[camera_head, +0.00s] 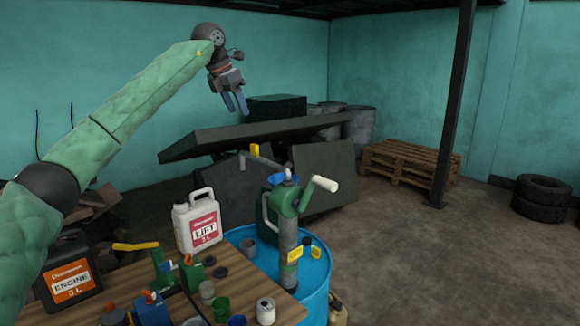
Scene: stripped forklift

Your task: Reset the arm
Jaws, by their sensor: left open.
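My left arm comes in from the left in a padded green sleeve and reaches up across the view. Its left gripper (236,104) hangs at the arm's end with its blue fingers pointing down. The fingers are apart with nothing between them. In the picture it is above a white jug (197,222) and a green hand pump (287,200), and in front of dark slabs. It touches nothing that I can see. My right gripper is not in view.
A wooden table (150,275) at the lower left holds several small cans and a black engine-oil jug (70,275). The pump stands on a blue drum (318,275). Dark slabs (250,135), a pallet (410,163), a post (453,105) and tyres (541,197) stand behind. The right floor is clear.

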